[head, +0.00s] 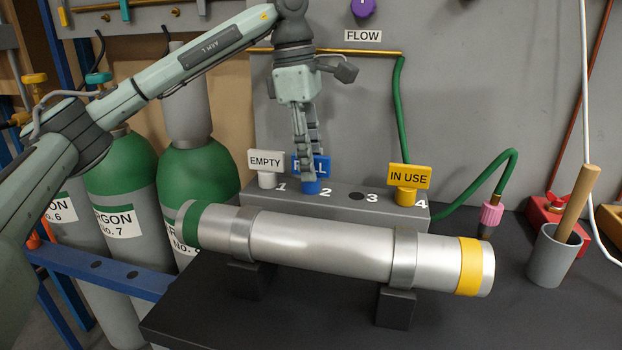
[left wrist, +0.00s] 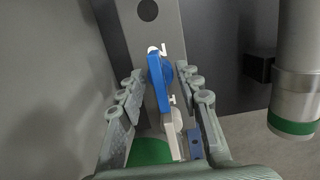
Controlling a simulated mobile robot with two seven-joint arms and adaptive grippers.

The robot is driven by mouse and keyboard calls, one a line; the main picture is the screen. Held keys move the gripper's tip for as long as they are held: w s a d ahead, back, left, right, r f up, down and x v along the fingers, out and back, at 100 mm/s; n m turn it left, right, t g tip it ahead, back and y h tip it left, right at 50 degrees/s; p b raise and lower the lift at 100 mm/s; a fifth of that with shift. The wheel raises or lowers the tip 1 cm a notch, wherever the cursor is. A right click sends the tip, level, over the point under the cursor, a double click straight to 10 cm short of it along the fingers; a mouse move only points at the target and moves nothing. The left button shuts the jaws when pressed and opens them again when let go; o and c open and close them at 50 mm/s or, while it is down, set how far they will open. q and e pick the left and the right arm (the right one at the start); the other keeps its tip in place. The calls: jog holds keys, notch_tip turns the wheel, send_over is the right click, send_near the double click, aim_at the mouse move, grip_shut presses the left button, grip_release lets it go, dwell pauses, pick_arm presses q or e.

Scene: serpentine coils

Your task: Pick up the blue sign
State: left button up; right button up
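The blue sign (head: 322,168) stands on a blue round base in the grey block (head: 345,203), beside the number 2. My left gripper (head: 308,170) points down in front of it and hides part of its lettering. In the left wrist view the blue sign (left wrist: 158,70) shows edge-on between the two spread fingers of my left gripper (left wrist: 159,72), with gaps on both sides. The gripper is open and holds nothing. My right gripper is in neither view.
A white EMPTY sign (head: 266,163) and a yellow IN USE sign (head: 409,178) stand on the same block; hole 3 is bare. A metal cylinder (head: 320,243) lies in front on black supports. Green gas bottles (head: 200,180) stand at left.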

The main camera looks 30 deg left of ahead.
pick_arm(q)
grip_shut()
jog(key=shift+r, duration=0.15)
dwell(0.4)
